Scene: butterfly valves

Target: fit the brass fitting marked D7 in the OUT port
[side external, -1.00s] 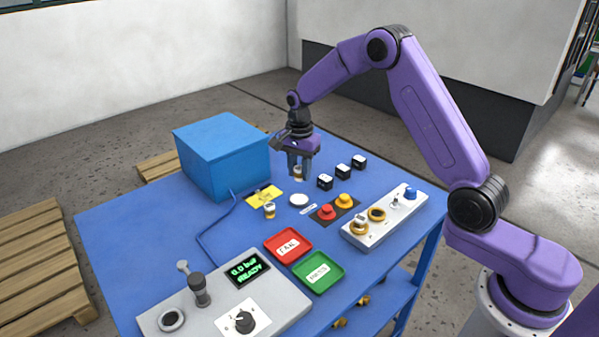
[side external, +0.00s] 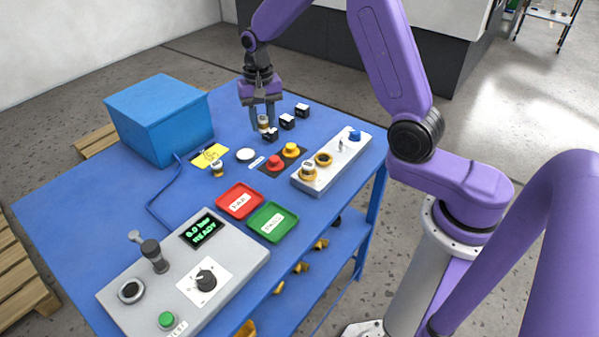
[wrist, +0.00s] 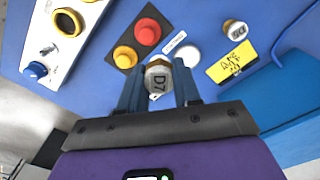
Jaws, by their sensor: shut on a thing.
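My gripper (side external: 263,122) is shut on a brass and white fitting (wrist: 158,76). The fitting also shows between the fingers in the side view (side external: 264,123), behind the nearest black block. A grey block (side external: 343,150) at the right edge of the table carries two brass ring ports. The farther ring (side external: 324,159) is open and empty; the nearer ring (side external: 308,172) has a fitting standing in it. I cannot read which port is marked OUT. The gripper is apart from both, farther back on the table.
Black blocks (side external: 287,122) stand beside the gripper. Red and yellow buttons (side external: 283,156), a white disc (side external: 245,155) and another fitting (side external: 217,169) by a yellow card (side external: 208,156) are nearer. A blue box (side external: 160,120) stands left. Red (side external: 240,201) and green trays (side external: 272,222) lie in front.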

